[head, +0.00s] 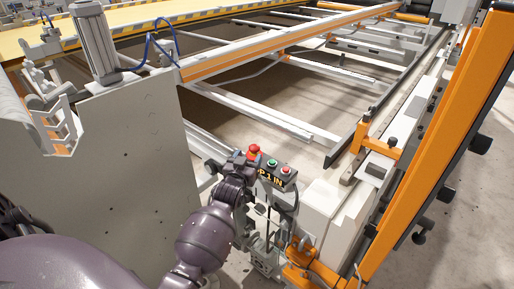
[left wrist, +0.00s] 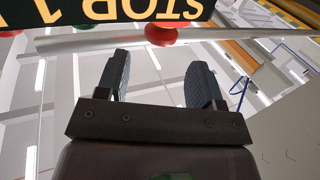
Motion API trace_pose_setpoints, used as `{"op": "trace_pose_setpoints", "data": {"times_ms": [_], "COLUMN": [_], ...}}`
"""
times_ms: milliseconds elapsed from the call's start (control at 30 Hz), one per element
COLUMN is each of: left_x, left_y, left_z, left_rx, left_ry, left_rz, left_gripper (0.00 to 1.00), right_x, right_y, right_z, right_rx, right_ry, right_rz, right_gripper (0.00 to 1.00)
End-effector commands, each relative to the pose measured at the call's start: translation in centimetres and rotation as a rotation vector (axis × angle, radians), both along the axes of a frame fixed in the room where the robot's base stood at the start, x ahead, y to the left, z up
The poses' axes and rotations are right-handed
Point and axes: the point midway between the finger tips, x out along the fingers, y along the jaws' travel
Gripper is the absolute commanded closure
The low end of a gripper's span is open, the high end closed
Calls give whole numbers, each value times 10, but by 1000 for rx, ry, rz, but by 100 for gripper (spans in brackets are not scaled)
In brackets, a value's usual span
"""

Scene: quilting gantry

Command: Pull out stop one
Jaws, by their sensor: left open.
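A small dark control box (head: 277,176) with the yellow label "STOP 1 IN" stands at the lower middle of the head view. A large red mushroom knob (head: 254,150) is on its left end. The knob also shows in the left wrist view (left wrist: 161,35), where the label (left wrist: 130,9) appears upside down. My left gripper (head: 240,163) is just left of the knob in the head view. In the left wrist view its two fingers (left wrist: 158,62) are apart with nothing between them, and the knob lies beyond the fingertips. Contact cannot be told. My right gripper is out of view.
A green button (head: 272,163) and a smaller red button (head: 286,170) sit beside the knob on the box. A grey side panel (head: 135,160) stands left of my arm. An orange post (head: 445,140) rises at the right. White rails (head: 265,115) lie behind the box.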

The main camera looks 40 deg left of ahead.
Motion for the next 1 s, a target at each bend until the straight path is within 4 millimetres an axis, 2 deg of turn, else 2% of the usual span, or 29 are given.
{"op": "trace_pose_setpoints", "data": {"times_ms": [200,400,600,867,1000], "left_x": [33,54,62,63,63], "left_y": [11,18,21,21,21], "left_z": [-3,-3,-1,0,0], "left_rx": [1,1,-1,0,0], "left_ry": [3,4,2,1,1], "left_rz": [0,0,1,1,1], "left_gripper": [39,39,39,39,59], "right_x": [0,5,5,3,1], "right_y": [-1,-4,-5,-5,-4], "right_z": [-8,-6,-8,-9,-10], "right_rx": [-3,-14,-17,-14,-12], "right_ry": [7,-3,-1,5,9], "right_rz": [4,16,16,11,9], "right_gripper": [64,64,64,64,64]}}
